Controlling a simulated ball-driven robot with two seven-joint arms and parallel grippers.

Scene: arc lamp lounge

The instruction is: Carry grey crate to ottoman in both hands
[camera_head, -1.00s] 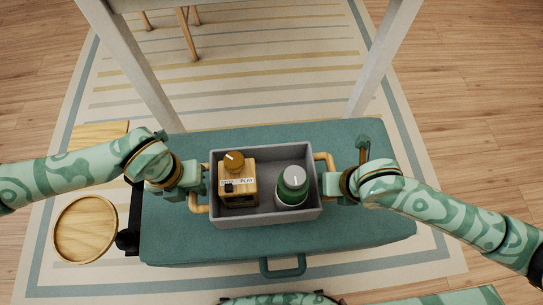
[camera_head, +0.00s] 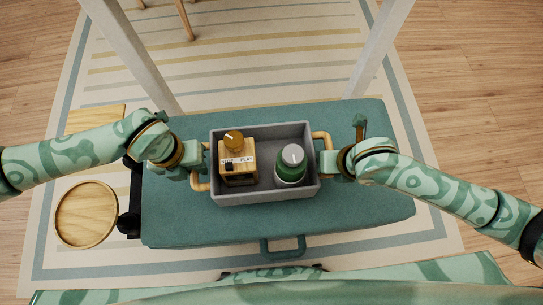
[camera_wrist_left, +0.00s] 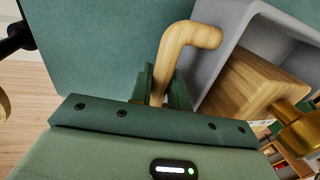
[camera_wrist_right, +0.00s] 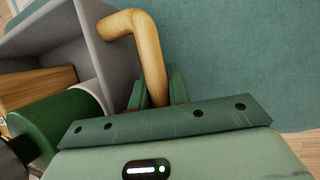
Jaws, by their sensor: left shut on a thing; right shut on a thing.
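The grey crate (camera_head: 262,193) shows in the middle of the head view, over the green ottoman (camera_head: 350,215). Whether it touches the ottoman top or hangs just above it, I cannot tell. It holds a wooden box-shaped thing (camera_head: 238,170) with a brass knob and a green bottle-like thing (camera_head: 290,170) with a grey top. My left gripper (camera_head: 198,163) is shut on the crate's left wooden handle, which also shows in the left wrist view (camera_wrist_left: 185,45). My right gripper (camera_head: 326,163) is shut on the right wooden handle, seen in the right wrist view (camera_wrist_right: 150,55).
A round wooden tray (camera_head: 86,214) is at the left beside the ottoman. A green loop handle (camera_head: 283,248) is on the ottoman's near side. White legs (camera_head: 378,50) stand behind it. A striped rug (camera_head: 240,60) covers the floor. The ottoman's right part is bare.

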